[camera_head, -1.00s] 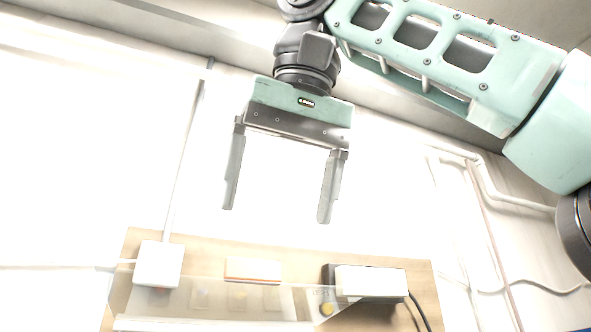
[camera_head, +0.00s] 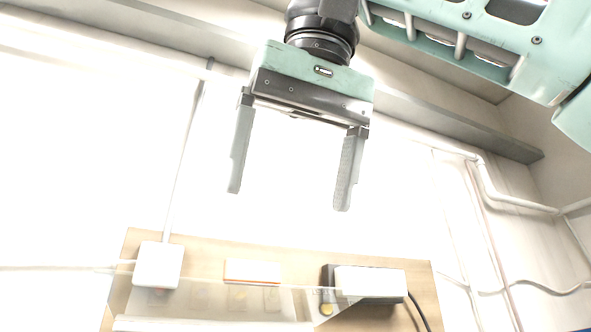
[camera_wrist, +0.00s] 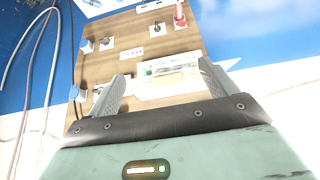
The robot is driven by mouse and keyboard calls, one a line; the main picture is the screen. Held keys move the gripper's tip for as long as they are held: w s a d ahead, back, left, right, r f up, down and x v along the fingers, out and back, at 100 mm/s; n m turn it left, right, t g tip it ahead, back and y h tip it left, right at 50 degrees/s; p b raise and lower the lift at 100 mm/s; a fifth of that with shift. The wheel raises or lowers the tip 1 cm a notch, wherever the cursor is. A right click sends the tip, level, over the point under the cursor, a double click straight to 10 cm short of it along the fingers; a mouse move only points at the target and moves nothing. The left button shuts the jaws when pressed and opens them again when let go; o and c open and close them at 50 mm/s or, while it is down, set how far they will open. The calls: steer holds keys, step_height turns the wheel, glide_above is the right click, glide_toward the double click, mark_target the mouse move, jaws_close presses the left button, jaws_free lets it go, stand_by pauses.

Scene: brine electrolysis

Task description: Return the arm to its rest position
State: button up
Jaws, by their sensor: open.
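My gripper (camera_head: 290,178) hangs in the upper middle of the head view, with its two fingers spread apart and nothing between them. It is in front of the bright white wall and appears above the wooden board (camera_head: 420,283) in the picture. In the wrist view my gripper (camera_wrist: 160,85) also shows with its fingers apart. There the wooden board (camera_wrist: 125,32) lies beyond the fingers, and neither finger is seen touching it. My teal arm reaches in from the upper right of the head view.
On the board are a white box (camera_head: 158,265), a black-and-white device (camera_head: 370,281) with a cable, and a clear panel (camera_head: 215,298). White pipes (camera_head: 515,204) run along the right wall. A ledge (camera_head: 470,125) crosses above. A red-topped item (camera_wrist: 180,18) stands on the board's far edge.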

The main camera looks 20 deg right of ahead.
steer(key=shift+f, duration=0.1)
stand_by(0.5)
steer(key=w+a+f+n+g+b, duration=0.1)
steer(key=w+a+f+n+b, duration=0.2)
steer(key=f, duration=1)
steer(key=w+a+f+n+g+b, duration=0.15)
steer(key=f+b, duration=0.35)
steer(key=f, duration=0.8)
steer(key=w+a+f+n+g+b, duration=0.1)
steer(key=w+a+f+n+b, duration=0.2)
steer(key=f, duration=1.1)
steer(key=s+d+f+b, duration=0.2)
steer(key=d+f+b, duration=0.1)
steer(key=f, duration=0.8)
steer(key=s+d+f+g+b, duration=0.1)
steer(key=s+d+f+b, duration=0.2)
steer(key=f, duration=0.8)
steer(key=s+d+f+g+b, duration=0.1)
steer(key=s+d+f+b, duration=0.2)
steer(key=f, duration=0.8)
steer(key=shift+d+f+n+y+b, duration=0.4)
steer(key=shift+d+b, duration=0.2)
steer(key=shift+b, duration=0.15)
steer(key=shift+r+g, duration=0.1)
steer(key=shift+g, duration=0.15)
